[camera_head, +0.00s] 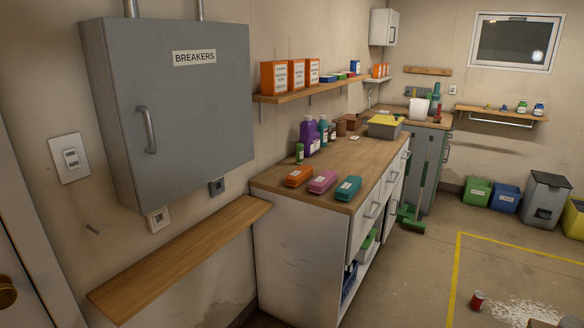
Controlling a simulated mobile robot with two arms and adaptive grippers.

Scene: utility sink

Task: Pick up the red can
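The red can (478,300) is on the floor at the lower right, inside the yellow floor line. It is small in view and looks upright or slightly tilted; I cannot tell which. White spilled powder (520,311) lies on the floor just to its right. Neither my left nor my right gripper shows in the head view.
A wooden counter (345,160) with drawers holds bottles and orange, pink and teal cases. A grey breaker box (180,105) and a low wooden shelf (180,262) are at left. Bins (546,198) stand at back right. The floor (415,275) left of the can is clear.

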